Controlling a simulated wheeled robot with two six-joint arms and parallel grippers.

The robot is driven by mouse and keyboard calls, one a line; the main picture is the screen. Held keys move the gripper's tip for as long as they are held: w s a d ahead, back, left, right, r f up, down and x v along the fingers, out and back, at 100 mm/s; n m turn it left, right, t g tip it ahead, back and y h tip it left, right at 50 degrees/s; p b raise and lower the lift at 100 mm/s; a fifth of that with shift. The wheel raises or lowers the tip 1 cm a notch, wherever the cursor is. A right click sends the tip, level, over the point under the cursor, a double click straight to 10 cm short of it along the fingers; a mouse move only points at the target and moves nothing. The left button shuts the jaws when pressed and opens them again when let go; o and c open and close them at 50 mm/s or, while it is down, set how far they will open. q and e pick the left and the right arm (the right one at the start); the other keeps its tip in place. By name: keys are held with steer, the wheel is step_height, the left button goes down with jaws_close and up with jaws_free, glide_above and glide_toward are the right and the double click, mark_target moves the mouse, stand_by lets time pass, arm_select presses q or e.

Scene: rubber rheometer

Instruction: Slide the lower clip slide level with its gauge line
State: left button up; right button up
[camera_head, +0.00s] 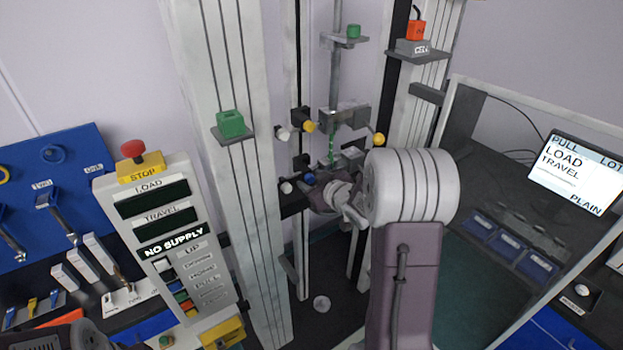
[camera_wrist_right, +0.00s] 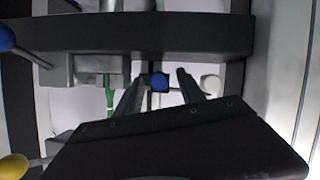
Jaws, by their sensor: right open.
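The lower clip slide shows by its blue knob (camera_head: 308,179) and white knob (camera_head: 286,187), low on the frame between the tall columns in the head view. In the right wrist view the blue knob (camera_wrist_right: 159,82) sits between the fingertips of my right gripper (camera_wrist_right: 160,80), with gaps on both sides. The white knob (camera_wrist_right: 210,84) lies just right of the right finger. My right gripper (camera_head: 326,195) is open, just beside the slide in the head view. The slide's body is partly hidden, and I cannot make out the gauge line.
An upper slide with a yellow knob (camera_head: 309,126) sits above. A green specimen strip (camera_head: 331,150) hangs close to the right gripper. A dark crossbar (camera_wrist_right: 150,35) crosses the wrist view beyond the fingers. The control panel (camera_head: 168,240) stands left and a screen (camera_head: 577,175) right.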

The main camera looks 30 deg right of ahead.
steer(key=shift+s+r, duration=0.15)
steer(key=shift+s, duration=0.2)
steer(key=shift+w, duration=0.2)
steer(key=c, duration=0.9)
jaws_close()
